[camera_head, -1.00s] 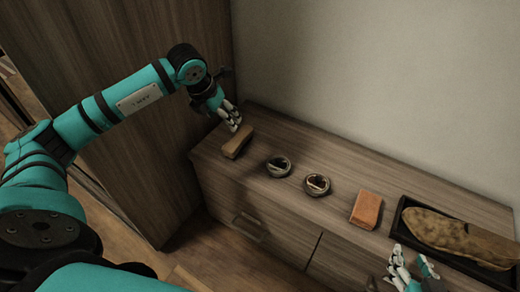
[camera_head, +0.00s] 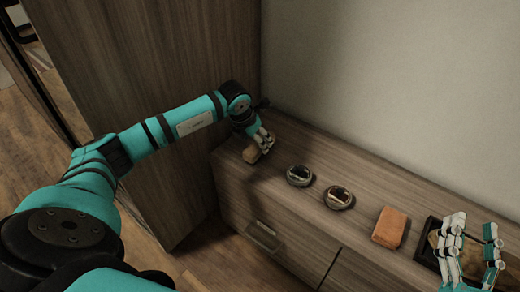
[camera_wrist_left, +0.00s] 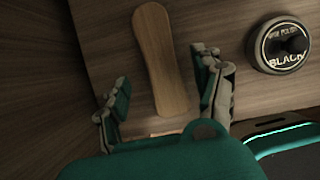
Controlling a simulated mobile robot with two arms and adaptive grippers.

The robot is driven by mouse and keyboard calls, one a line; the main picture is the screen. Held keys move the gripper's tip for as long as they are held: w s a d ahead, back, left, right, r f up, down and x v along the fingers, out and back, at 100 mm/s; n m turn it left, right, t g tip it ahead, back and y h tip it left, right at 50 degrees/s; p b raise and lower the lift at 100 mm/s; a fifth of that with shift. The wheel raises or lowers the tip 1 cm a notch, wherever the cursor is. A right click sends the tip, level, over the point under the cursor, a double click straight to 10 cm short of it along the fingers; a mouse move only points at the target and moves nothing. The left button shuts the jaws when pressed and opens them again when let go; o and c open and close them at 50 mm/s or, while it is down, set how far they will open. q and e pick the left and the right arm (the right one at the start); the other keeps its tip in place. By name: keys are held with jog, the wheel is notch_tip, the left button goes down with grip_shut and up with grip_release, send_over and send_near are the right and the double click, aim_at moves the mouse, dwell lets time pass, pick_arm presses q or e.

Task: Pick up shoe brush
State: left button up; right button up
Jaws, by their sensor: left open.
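The shoe brush (camera_wrist_left: 160,58) is a long wooden piece on the cabinet top, lying lengthwise between the fingers in the left wrist view. In the head view the brush (camera_head: 251,154) is partly hidden behind my left gripper (camera_head: 267,141). My left gripper also shows in the left wrist view (camera_wrist_left: 162,92), open, with one finger on each side of the brush and a gap on both sides. My right gripper (camera_head: 472,252) is open and empty at the lower right, in front of the dark tray.
Two round polish tins, one (camera_head: 299,176) and another (camera_head: 338,198), sit right of the brush; one tin (camera_wrist_left: 280,45) reads BLACK in the wrist view. An orange-brown block (camera_head: 389,228) and a dark tray (camera_head: 424,254) stand farther right. A wooden panel (camera_head: 150,80) rises at the left.

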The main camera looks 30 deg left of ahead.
pick_arm(q)
jog(key=b+x, duration=0.1)
jog(key=x, duration=0.3)
jog(key=shift+w+d+f+b, duration=0.15)
jog(key=shift+w+f+b, duration=0.1)
jog(key=shift+w+b, duration=0.1)
pick_arm(e)
jog(key=s+r+t+y, duration=0.1)
jog(key=s+r+t, duration=0.3)
jog(key=r+t, duration=0.1)
jog(key=shift+s+d+r+y, duration=0.15)
jog(key=shift+s+r+y, duration=0.2)
jog(key=shift+r, duration=0.3)
pick_arm(q)
jog(key=shift+c, duration=0.2)
jog(key=c, duration=1.3)
jog(key=shift+o, duration=0.2)
jog(key=shift+r, duration=0.1)
